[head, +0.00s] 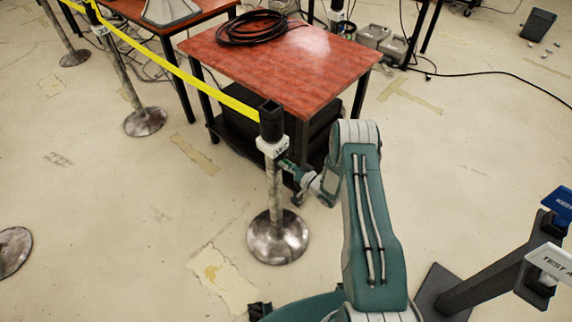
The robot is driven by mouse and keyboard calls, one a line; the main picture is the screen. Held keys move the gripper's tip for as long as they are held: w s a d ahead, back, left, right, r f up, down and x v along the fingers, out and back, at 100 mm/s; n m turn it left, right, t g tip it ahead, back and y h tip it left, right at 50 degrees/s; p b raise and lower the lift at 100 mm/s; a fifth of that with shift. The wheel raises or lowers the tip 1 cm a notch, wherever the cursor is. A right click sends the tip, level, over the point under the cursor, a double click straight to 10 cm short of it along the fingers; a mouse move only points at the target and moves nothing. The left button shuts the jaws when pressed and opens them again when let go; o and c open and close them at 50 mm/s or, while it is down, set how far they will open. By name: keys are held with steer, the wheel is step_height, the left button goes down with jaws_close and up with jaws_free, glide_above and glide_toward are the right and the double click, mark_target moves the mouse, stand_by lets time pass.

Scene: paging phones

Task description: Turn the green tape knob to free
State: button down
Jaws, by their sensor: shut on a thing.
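A stanchion post (274,195) stands upright on a round metal base, with a black head (271,122) that yellow tape (190,72) runs from. A white collar with small lettering (272,148) sits just below the head; the lettering is too small to read. A small green piece, the tape knob (286,164), shows at the right side of the post just below the collar. My gripper (291,168) reaches it from the right and is shut on it. The fingers hide much of the knob, and its setting cannot be read.
A red-topped table (285,62) with a coiled black cable (252,27) stands close behind the post. Other stanchions stand at the left. A sign stand (490,285) is at the lower right.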

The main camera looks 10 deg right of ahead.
steer(key=n, duration=0.4)
steer(key=shift+f, duration=0.1)
steer(key=n, duration=0.8)
steer(key=shift+n, duration=1.9)
steer(key=shift+f+n, duration=0.1)
steer(key=shift+n, duration=0.2)
steer(key=c, duration=0.7)
jaws_free()
